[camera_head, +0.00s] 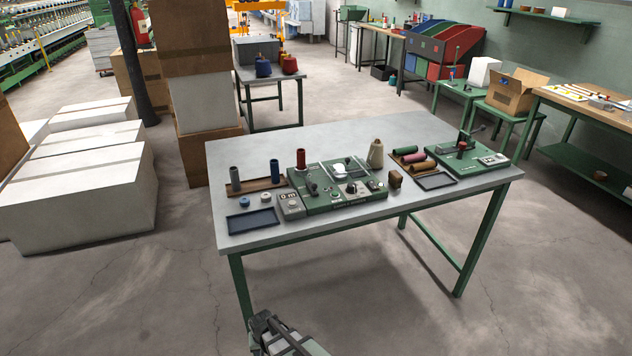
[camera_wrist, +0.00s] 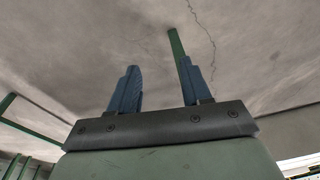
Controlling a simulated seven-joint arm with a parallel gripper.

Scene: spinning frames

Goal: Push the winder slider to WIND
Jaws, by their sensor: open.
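A green winder panel (camera_head: 333,200) lies on the grey work table (camera_head: 390,135), with a red spool (camera_head: 301,158), knobs and buttons on it. The slider and its WIND label are too small to make out. A second green unit (camera_head: 466,162) with a red-topped part stands at the table's right end. My gripper (camera_head: 262,318) is low in front of the table, well apart from the panel. In the wrist view my gripper (camera_wrist: 158,92) shows two blue fingers spread apart with nothing between them.
On the table are a wooden rack with spools (camera_head: 258,186), a dark blue tray (camera_head: 252,221), a beige cone (camera_head: 376,153), a rack of coloured bobbins (camera_head: 410,160) and a dark tray (camera_head: 435,181). White boxes (camera_head: 85,185) stand left. The table's back is clear.

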